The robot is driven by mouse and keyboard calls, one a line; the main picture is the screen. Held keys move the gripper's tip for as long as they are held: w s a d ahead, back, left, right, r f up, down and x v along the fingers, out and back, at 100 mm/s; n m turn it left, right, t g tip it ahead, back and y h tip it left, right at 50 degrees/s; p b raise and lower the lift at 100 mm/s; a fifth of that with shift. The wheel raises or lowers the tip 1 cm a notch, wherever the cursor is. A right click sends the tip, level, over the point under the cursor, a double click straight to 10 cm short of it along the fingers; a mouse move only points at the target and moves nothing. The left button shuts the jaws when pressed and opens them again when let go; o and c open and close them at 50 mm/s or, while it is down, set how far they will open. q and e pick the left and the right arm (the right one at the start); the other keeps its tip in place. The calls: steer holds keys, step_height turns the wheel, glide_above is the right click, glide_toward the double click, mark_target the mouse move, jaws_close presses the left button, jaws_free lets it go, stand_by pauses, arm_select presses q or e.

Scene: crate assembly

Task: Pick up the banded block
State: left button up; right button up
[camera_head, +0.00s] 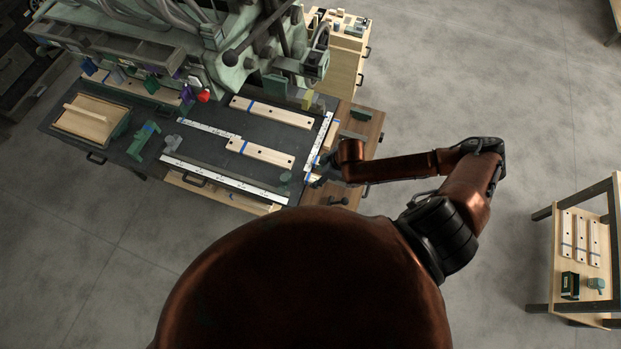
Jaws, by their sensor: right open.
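Several pale wooden pieces with blue bands are in view, and I cannot tell for sure which is the banded block. One long banded board (285,117) lies at the back of the dark bench top. A shorter banded board (262,153) lies in the middle of the bench. A small pale piece (312,178) lies at the right end, by the white ruled strips. My right gripper (320,172) is open, low over the bench's right end, close to this small piece. The gripper is small and dark here, so contact cannot be told. My left gripper is not in view.
White ruled strips (225,178) frame the work area. A green machine (240,60) stands behind the bench. A wooden box (92,118) sits at the left. A shelf (567,280) with banded boards stands far right. The floor between is clear.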

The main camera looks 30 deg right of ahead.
mark_target(313, 178)
steer(key=shift+a+f, duration=0.1)
steer(key=shift+f, duration=0.35)
steer(key=x, duration=0.3)
steer(key=p+x, duration=0.1)
steer(key=x, duration=0.1)
steer(key=shift+w+f, duration=0.25)
steer(key=shift+w, duration=0.25)
steer(key=c, duration=1.2)
steer(key=shift+c, duration=0.2)
